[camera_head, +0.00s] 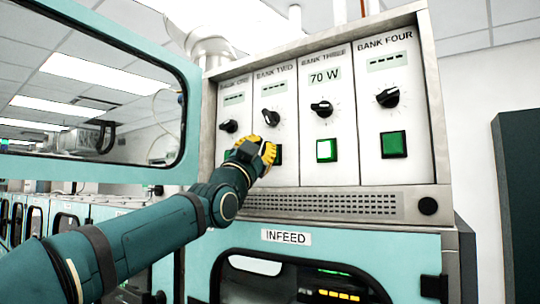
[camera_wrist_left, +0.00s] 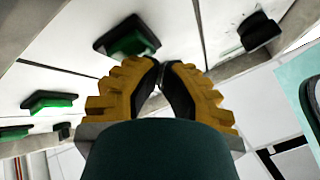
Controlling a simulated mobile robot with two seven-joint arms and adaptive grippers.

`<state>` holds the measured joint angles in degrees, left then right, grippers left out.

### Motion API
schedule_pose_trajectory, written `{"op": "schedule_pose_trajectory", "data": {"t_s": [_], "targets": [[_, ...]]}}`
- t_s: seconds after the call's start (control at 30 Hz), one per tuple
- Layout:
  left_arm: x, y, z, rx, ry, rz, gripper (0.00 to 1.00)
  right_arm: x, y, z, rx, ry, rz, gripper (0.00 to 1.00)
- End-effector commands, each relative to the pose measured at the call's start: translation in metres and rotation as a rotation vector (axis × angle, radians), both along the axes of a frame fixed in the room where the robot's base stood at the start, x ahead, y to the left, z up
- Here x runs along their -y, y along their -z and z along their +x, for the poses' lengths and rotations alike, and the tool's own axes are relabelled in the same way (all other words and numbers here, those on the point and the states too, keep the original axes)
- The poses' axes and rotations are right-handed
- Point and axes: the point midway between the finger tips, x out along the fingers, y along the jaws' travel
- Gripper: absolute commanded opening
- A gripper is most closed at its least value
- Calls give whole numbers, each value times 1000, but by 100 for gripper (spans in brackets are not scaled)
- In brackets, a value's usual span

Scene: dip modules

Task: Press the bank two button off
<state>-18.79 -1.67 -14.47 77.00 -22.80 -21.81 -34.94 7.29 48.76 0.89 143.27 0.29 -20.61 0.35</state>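The bank two button (camera_head: 279,155) is mostly hidden behind my left gripper (camera_head: 266,152) in the head view; a dark edge shows. The bank two display (camera_head: 271,90) shows dashes, and its knob (camera_head: 271,117) is above the gripper. In the left wrist view, my left gripper (camera_wrist_left: 161,64) has its yellow fingers closed together at the tips, with nothing held. A green button in a black frame (camera_wrist_left: 130,38), apparently bank two's, is just beyond the fingertips. I cannot tell whether they touch. My right gripper is not in view.
The bank three button (camera_head: 326,150) is brightly lit, under a display (camera_head: 325,76) reading 70 W. The bank four button (camera_head: 394,144) is dark green. A teal-framed window (camera_head: 110,170) stands at left. The INFEED housing (camera_head: 400,260) is below the panel.

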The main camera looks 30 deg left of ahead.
Motion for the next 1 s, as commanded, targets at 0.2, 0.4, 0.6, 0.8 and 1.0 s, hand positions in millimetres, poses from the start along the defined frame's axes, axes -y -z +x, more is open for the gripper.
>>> {"op": "schedule_pose_trajectory", "data": {"t_s": [0.2, 0.4, 0.6, 0.8, 1.0], "targets": [[0, 0, 6, 0, 0, 0, 0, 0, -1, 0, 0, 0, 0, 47], [1, 0, 7, -1, 0, 0, 0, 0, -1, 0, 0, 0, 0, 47], [1, 2, 5, -1, 0, 0, 0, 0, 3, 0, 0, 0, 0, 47], [1, 4, 2, -4, 0, 0, 0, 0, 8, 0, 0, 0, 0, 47], [1, 3, 1, -4, 0, 0, 0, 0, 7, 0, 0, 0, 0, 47]]}}
